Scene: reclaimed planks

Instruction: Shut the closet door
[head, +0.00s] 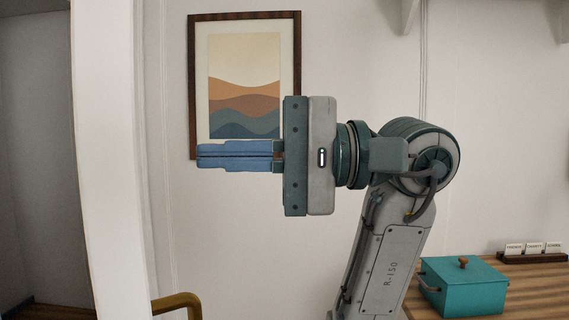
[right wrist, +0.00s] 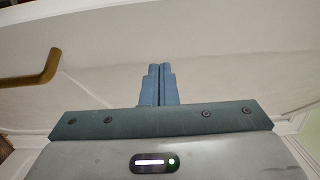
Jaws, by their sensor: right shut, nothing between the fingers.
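The closet door (head: 108,150) stands open in the head view, a white panel seen nearly edge-on at the left. Its brass handle (head: 178,303) sticks out to the right at the bottom of the picture. The handle also shows at the left of the right wrist view (right wrist: 36,72). My right gripper (head: 199,155) is shut and empty, its blue fingers pointing left toward the door. A gap shows between fingertips and door in the head view. In the wrist view the fingertips (right wrist: 160,68) point at a pale surface, right of the handle. My left gripper is not in view.
The dark closet interior (head: 35,150) lies left of the door. A framed picture (head: 245,60) hangs on the wall behind my gripper. A teal box (head: 465,290) stands on a wooden surface (head: 540,292) at the lower right, near a small rack with cards (head: 533,252).

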